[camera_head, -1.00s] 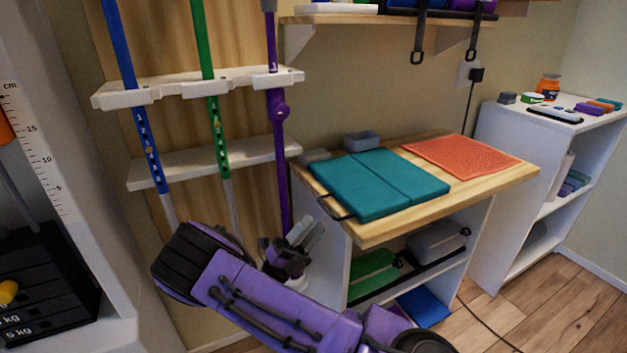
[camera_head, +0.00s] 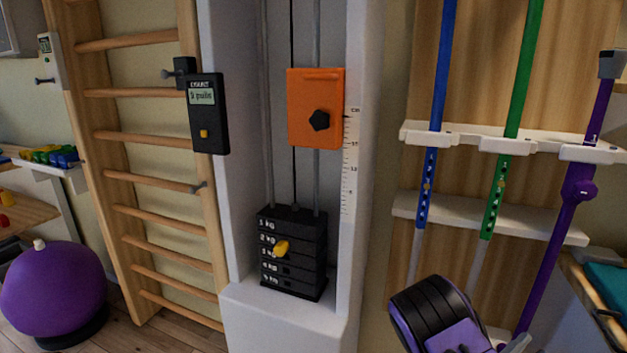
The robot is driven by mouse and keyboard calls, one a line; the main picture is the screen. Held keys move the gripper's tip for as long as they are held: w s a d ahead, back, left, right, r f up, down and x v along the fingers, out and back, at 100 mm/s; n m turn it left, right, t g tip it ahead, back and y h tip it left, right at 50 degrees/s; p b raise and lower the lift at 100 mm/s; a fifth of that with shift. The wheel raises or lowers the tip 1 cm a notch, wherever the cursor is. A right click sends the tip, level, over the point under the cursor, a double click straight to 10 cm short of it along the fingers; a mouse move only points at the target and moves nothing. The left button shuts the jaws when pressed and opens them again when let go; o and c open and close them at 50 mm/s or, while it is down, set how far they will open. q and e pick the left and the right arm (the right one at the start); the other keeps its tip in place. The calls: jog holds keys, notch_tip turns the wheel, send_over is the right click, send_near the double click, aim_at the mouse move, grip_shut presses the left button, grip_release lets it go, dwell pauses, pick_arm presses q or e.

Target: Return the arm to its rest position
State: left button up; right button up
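One purple and black arm of mine, which appears to be my right one, shows at the bottom right of the head view, in front of the wooden panel (camera_head: 400,268) with the crutches. Its black rounded joint and a purple link are visible; the rest is cut off by the lower edge. My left gripper is not in view.
A weight machine with a black weight stack (camera_head: 292,255), yellow pin (camera_head: 281,248) and orange block (camera_head: 316,108) stands at centre. Blue (camera_head: 436,110), green (camera_head: 515,110) and purple (camera_head: 573,210) poles hang in white racks behind my arm. Wall bars (camera_head: 150,140) and a purple ball (camera_head: 54,292) are left.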

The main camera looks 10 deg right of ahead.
jog(key=s+a+f+n+t+y, duration=0.1)
jog(key=s+a+f+n+y, duration=0.25)
jog(key=f+n+y, duration=0.5)
jog(key=s+a+f+n+t+y, duration=0.2)
jog(key=a+f+n+y, duration=0.25)
jog(key=f, duration=0.65)
jog(key=s+a+f+n+g+y, duration=0.3)
jog(key=s+a+f+g+y, duration=0.3)
jog(key=s+a, duration=0.55)
notch_tip(320, 180, up, 17)
jog(key=a+t+y+p, duration=0.1)
jog(key=p, duration=1.7)
jog(key=shift+w+a, duration=0.25)
jog(key=shift+w, duration=0.2)
jog(key=shift+r, duration=0.1)
